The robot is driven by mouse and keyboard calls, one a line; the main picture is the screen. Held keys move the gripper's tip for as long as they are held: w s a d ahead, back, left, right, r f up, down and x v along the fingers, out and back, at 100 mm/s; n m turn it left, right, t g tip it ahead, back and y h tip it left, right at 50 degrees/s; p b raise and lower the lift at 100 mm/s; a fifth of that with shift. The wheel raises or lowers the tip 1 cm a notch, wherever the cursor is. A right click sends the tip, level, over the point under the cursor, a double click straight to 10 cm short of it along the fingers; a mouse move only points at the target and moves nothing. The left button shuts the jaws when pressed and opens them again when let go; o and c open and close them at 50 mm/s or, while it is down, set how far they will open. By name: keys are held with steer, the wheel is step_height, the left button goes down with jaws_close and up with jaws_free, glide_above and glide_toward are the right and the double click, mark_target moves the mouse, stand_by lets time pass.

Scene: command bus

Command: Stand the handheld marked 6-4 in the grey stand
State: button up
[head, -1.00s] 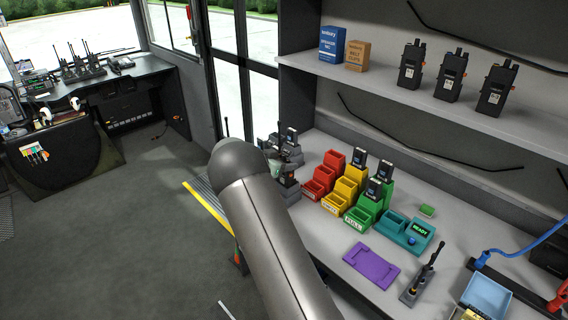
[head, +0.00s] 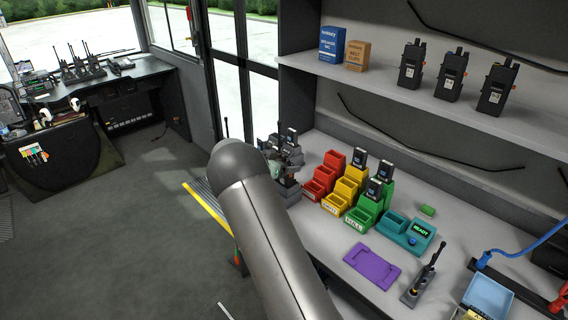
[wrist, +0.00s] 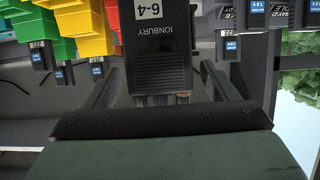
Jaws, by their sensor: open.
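The black handheld marked 6-4 (wrist: 155,40) fills the top middle of the wrist view, its lettering upside down there. In the head view my gripper (head: 284,152) is small, at the far end of my arm, among dark handhelds at the left end of the counter. A grey stand (head: 291,194) shows there in part, beside the red one; my arm and gripper hide much of it. I cannot tell whether the handheld touches the stand.
Red (head: 325,175), yellow (head: 342,195) and green (head: 367,210) stepped stands stand close to the right, some holding handhelds. The shelf (head: 400,95) hangs above.

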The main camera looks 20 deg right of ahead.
steer(key=b+v, duration=0.4)
steer(key=v, duration=1.3)
steer(key=shift+b, duration=0.3)
steer(key=shift+a+r, duration=0.1)
steer(key=shift+a, duration=0.05)
steer(key=s+d+f+n+g+y, duration=0.2)
steer(key=s+n+g+y, duration=0.3)
steer(key=s, duration=1.3)
steer(key=s+a+f+n+y, duration=0.1)
steer(key=s+a+n+y, duration=0.2)
steer(key=s, duration=0.8)
steer(key=s+a+f+n+y, duration=0.2)
steer(key=s+a+n+y, duration=0.2)
steer(key=s, duration=0.7)
steer(key=shift+s+a+n+t+y, duration=0.2)
steer(key=shift+a+n+t+y, duration=0.15)
steer(key=shift+n, duration=0.85)
steer(key=shift+d, duration=0.1)
